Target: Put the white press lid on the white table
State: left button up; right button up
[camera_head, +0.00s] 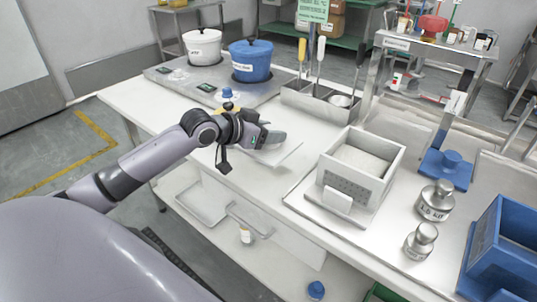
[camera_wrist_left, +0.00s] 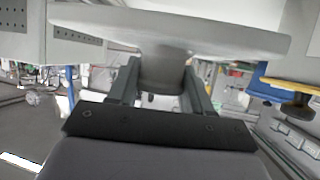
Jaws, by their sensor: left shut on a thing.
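My left gripper (camera_head: 262,138) is shut on the knob of the white press lid. In the left wrist view, the lid (camera_wrist_left: 215,32) shows as a pale, wide plate with a short round hub between the fingers of my gripper (camera_wrist_left: 160,85). In the head view, the pale grey held part (camera_head: 274,138) is just beyond the fingertips. The white table (camera_head: 246,178) lies below. A flat white plate-like shape (camera_head: 285,157) shows under the held part; whether they touch is unclear. The open white press box (camera_head: 341,180) stands to the right. My right gripper is not in view.
A white pot (camera_head: 204,48) and blue pot (camera_head: 250,62) stand at the back left. A steel holder (camera_head: 320,106) with tools is behind. A blue lid (camera_head: 446,166), two metal weights (camera_head: 434,203) and a blue box (camera_head: 500,252) are right. The table's front strip is clear.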

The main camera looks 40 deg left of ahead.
aim_at(269, 152)
pick_arm(q)
notch_tip(269, 152, down, 2)
jog(key=shift+f, duration=2.25)
jog(key=shift+b, duration=0.3)
jog(key=shift+f, duration=0.15)
jog(key=o, duration=1.1)
jog(key=shift+o, duration=0.2)
